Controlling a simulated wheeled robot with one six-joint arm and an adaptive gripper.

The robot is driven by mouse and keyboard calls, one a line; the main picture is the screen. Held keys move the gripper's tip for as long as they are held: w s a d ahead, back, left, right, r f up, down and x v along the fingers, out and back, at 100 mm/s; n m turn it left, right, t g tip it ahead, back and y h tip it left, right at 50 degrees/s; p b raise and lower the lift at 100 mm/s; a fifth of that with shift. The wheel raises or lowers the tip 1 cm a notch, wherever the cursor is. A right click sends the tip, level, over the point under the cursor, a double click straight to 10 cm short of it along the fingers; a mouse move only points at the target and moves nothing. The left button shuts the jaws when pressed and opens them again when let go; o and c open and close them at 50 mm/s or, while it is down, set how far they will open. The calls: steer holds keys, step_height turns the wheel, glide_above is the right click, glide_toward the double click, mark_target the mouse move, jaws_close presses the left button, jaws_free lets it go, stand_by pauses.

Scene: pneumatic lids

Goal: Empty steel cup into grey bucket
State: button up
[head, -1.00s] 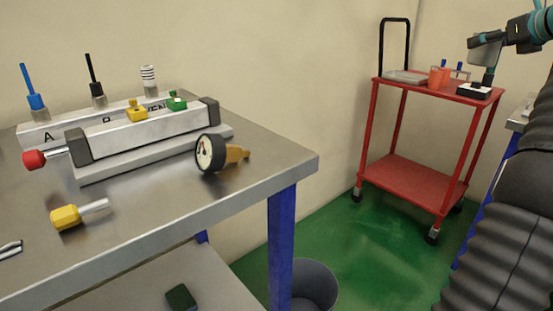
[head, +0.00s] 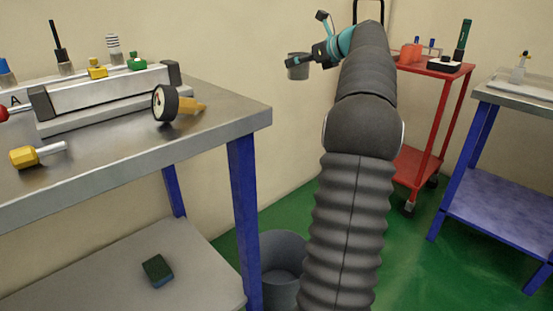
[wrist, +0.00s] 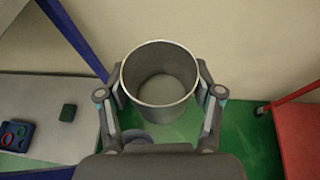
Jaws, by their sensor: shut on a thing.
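The steel cup (head: 298,68) is held in the air in the head view, roughly upright, left of the red cart. My gripper (head: 312,57) is shut on it. In the wrist view my gripper (wrist: 160,82) has one finger on each side of the cup (wrist: 160,103), whose mouth faces the camera. The inside looks grey, and I cannot tell what it contains. The grey bucket (head: 272,252) stands on the green floor beside the bench leg, well below the cup. My arm partly hides its right side.
The steel workbench (head: 215,130) at left carries a gauge (head: 165,104) and a manifold. A green sponge (head: 158,270) lies on its lower shelf. The red cart (head: 432,65) and another bench (head: 510,95) stand at right. Green floor is open between them.

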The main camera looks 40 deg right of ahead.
steer(key=s+a+f+m+g+y+p, duration=0.1)
steer(key=a+f, duration=0.4)
steer(key=f, duration=1.2)
steer(key=s+a+f+m+g+y+p, duration=0.1)
steer(key=s+a+f+g, duration=0.4)
steer(key=f, duration=1.3)
steer(key=s+a+f+m+g+y+p, duration=0.2)
steer(key=a+f, duration=0.4)
steer(key=f, duration=1.1)
steer(key=s+m+g+p, duration=0.1)
steer(key=s+m, duration=0.1)
steer(key=shift+s+f+m, duration=0.15)
steer(key=shift+s+m, duration=0.15)
steer(key=shift+m, duration=0.1)
steer(key=shift+a+g+p, duration=0.1)
steer(key=shift+g+p, duration=0.2)
steer(key=shift+p, duration=0.5)
steer(key=g+y, duration=0.1)
steer(key=m+g+y, duration=0.2)
steer(key=y, duration=0.1)
steer(key=shift+r, duration=0.25)
